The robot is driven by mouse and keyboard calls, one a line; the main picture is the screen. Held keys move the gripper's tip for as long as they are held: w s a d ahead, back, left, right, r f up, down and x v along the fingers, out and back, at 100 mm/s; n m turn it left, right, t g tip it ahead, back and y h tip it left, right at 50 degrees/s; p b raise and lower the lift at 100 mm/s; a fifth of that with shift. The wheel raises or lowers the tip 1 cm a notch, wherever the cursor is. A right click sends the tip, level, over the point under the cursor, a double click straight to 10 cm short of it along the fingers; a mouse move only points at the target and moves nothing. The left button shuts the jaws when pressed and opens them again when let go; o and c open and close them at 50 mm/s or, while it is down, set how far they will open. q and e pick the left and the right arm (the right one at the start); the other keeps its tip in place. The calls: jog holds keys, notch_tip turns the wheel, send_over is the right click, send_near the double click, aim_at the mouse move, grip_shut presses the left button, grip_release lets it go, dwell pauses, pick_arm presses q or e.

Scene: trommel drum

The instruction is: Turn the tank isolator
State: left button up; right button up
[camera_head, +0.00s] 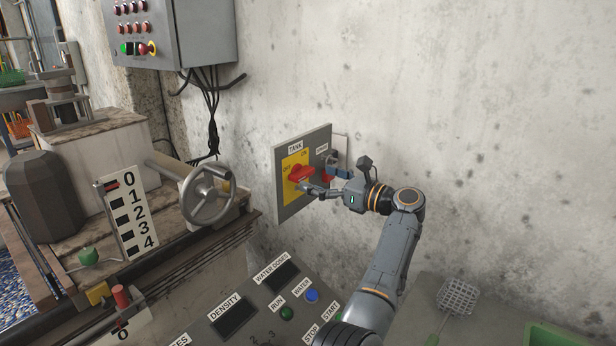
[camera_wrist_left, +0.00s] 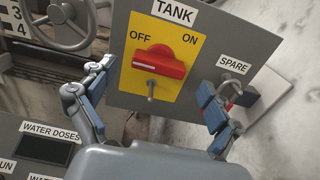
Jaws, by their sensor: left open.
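The tank isolator is a red rotary knob (camera_head: 301,172) on a yellow plate on a grey wall panel (camera_head: 291,206), labelled TANK. In the left wrist view the knob (camera_wrist_left: 162,62) lies nearly level, its white mark at the left end, on the OFF side. A small metal pin sticks out below it. My left gripper (camera_head: 319,181) is open in front of the panel. In the left wrist view its fingers (camera_wrist_left: 156,80) stand left and right of the knob, apart from it, with nothing between their tips visibly gripped. My right gripper is not in view.
A SPARE label (camera_wrist_left: 234,64) and a small fitting are right of the knob, close to my right-hand finger. A handwheel (camera_head: 207,193) stands left of the panel. A sloped console (camera_head: 250,308) with buttons lies below. A control box (camera_head: 190,35) hangs upper left.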

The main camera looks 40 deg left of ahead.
aim_at(307, 174)
pick_arm(q)
jog(key=shift+s+a, duration=0.2)
jog(key=shift+a, duration=1.55)
jog(key=c, duration=1.2)
